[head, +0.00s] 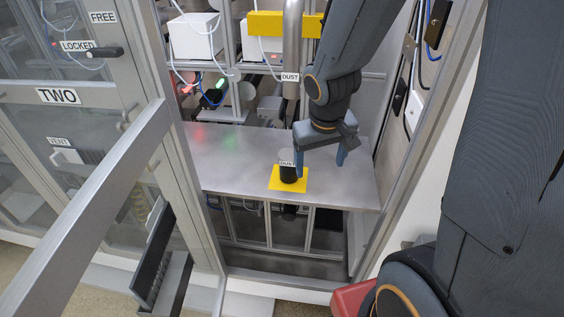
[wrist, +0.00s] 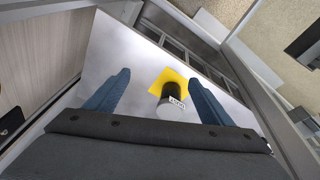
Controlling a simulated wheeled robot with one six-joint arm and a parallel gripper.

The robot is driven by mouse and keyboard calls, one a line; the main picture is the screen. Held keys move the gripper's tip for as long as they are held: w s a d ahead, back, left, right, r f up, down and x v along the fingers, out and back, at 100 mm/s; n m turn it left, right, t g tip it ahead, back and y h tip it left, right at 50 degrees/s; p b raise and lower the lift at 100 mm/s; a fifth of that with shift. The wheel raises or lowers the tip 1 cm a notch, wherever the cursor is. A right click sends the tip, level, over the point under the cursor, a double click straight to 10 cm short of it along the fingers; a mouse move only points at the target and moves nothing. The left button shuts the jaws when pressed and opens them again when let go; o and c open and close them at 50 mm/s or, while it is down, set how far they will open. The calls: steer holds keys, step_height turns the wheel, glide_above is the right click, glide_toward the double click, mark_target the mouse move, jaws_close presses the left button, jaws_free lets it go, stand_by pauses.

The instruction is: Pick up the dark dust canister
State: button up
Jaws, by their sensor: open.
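The dark dust canister (head: 288,172) stands upright on a yellow square (head: 275,185) near the front edge of the metal shelf. It has a dark body, a pale top part and a "DUST" label. My gripper (head: 321,166) is open and empty, with blue fingers pointing down, just right of the canister in the head view. In the wrist view the canister (wrist: 173,97) shows ahead between the two spread fingers of the gripper (wrist: 157,92), nearer the right finger. I see no contact between finger and canister.
The metal shelf (head: 235,150) is otherwise clear to the left. A vertical pipe (head: 291,50) labelled "DUST" rises behind the canister. An open door frame (head: 90,205) stands at the left, and a frame post (head: 420,130) at the right beside my arm.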

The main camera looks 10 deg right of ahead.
steer(key=n+t+p, duration=0.1)
steer(key=t+p, duration=0.1)
glide_toward(291, 157)
steer(key=d+f, duration=0.3)
steer(key=d, duration=0.1)
steer(key=w+a+f, duration=0.1)
steer(key=w+f+n+y, duration=0.1)
steer(key=w+a+f+y+p, duration=0.1)
steer(key=f, duration=0.1)
steer(key=shift+a+f+n, duration=0.1)
steer(key=shift+a+n, duration=0.2)
steer(key=shift+b+x, duration=0.4)
steer(key=shift+x, duration=0.5)
steer(key=shift+w+b+x, duration=0.1)
steer(key=shift+b+x, duration=0.85)
steer(key=shift+x, duration=0.8)
steer(key=shift+w+b+x, duration=0.15)
steer(key=shift+b+x, duration=0.8)
steer(key=shift+x, duration=0.8)
steer(key=shift+a, duration=0.15)
steer(key=shift+c, duration=0.4)
steer(key=c, duration=1.4)
